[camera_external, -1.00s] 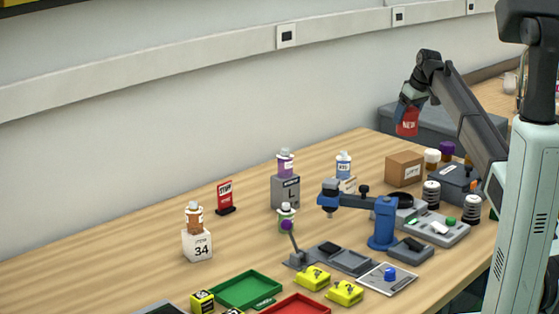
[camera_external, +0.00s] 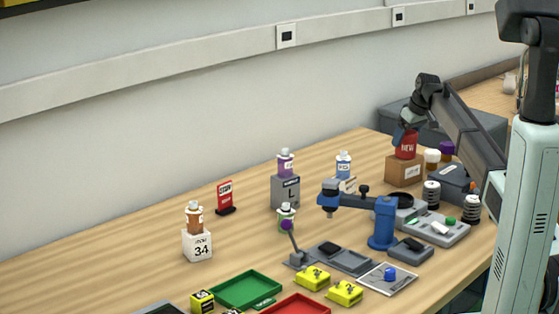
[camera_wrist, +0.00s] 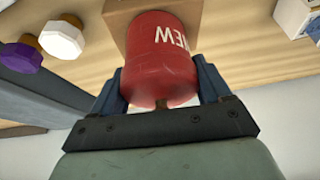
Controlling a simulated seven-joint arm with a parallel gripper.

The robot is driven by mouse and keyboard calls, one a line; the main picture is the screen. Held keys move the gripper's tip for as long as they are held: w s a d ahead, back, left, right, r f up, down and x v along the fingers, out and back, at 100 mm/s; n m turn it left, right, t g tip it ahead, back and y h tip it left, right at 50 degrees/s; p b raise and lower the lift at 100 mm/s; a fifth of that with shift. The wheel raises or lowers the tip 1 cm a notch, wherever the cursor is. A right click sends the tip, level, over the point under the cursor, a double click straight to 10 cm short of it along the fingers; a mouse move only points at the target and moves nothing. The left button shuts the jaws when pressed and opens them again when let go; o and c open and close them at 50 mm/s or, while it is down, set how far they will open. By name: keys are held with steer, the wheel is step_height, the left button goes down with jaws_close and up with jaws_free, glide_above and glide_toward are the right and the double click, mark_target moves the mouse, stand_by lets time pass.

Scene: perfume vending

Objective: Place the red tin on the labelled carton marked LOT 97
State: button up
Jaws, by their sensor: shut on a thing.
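The red tin (camera_external: 405,147), with white lettering reading NEW, stands upright at the top of the brown carton (camera_external: 404,170) in the external view. In the wrist view the red tin (camera_wrist: 160,60) lies between the two blue fingers of my gripper (camera_wrist: 163,95), which is shut on it. The brown carton (camera_wrist: 118,15) shows just beyond the tin. The tin appears to touch the carton's top, though the contact itself is hidden. The carton has a pale label on its front, too small to read here.
White-capped and purple-capped bottles (camera_external: 446,149) stand close to the right of the carton. A blue press (camera_external: 382,220) and a grey panel (camera_external: 440,228) are in front. A box marked 34 (camera_external: 197,246) and a grey box marked L (camera_external: 285,191) stand further left.

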steer(key=o, duration=1.4)
steer(key=shift+f, duration=0.1)
steer(key=v, duration=1.2)
